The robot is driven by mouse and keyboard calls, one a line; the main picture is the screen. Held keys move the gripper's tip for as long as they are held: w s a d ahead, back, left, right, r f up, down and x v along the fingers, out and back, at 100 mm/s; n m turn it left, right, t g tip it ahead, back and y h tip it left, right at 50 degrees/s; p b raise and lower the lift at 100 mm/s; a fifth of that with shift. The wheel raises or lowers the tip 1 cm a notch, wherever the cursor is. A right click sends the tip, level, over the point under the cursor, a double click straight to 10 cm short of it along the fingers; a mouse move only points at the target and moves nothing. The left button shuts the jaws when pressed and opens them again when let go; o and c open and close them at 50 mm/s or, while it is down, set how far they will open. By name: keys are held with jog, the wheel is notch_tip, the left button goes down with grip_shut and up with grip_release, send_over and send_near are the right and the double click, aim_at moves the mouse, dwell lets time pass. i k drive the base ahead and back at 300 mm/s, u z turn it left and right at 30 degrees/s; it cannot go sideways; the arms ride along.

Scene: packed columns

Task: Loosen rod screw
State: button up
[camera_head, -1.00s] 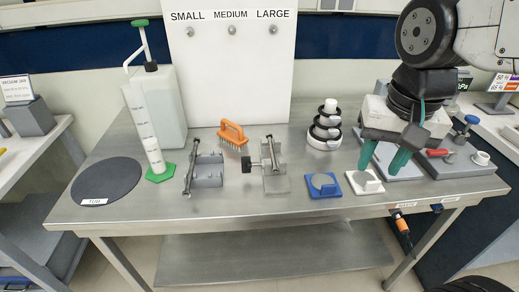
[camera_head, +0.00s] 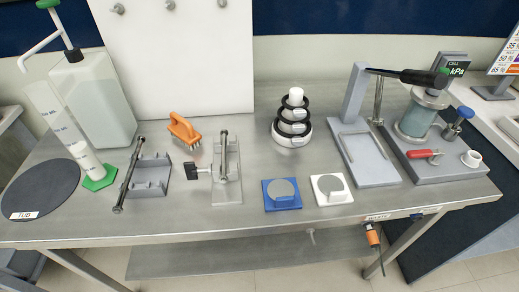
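My gripper is not in view in the head view. A grey stand (camera_head: 227,190) on the steel table carries a metal rod (camera_head: 224,150). A screw with a black knob (camera_head: 195,171) sticks out to its left. To its left, another metal rod (camera_head: 129,175) lies tilted along a grey cradle (camera_head: 151,175). At the right, a metal post (camera_head: 378,100) stands beside a grey upright frame (camera_head: 354,95) under a long black bar (camera_head: 405,75). Which of these holds the rod screw I cannot tell for sure.
A glass cell (camera_head: 415,122), a red-handled valve (camera_head: 422,154) and a blue knob (camera_head: 464,113) sit at the right. A black-ringed stack (camera_head: 293,125), a blue block (camera_head: 282,200), a white block (camera_head: 331,196) and an orange brush (camera_head: 183,130) stand between. The table's front middle is mostly clear.

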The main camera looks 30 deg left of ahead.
aim_at(192, 171)
jog(key=z, duration=0.15)
jog(key=k, duration=1.15)
jog(key=u, duration=1.35)
jog(key=i, duration=1)
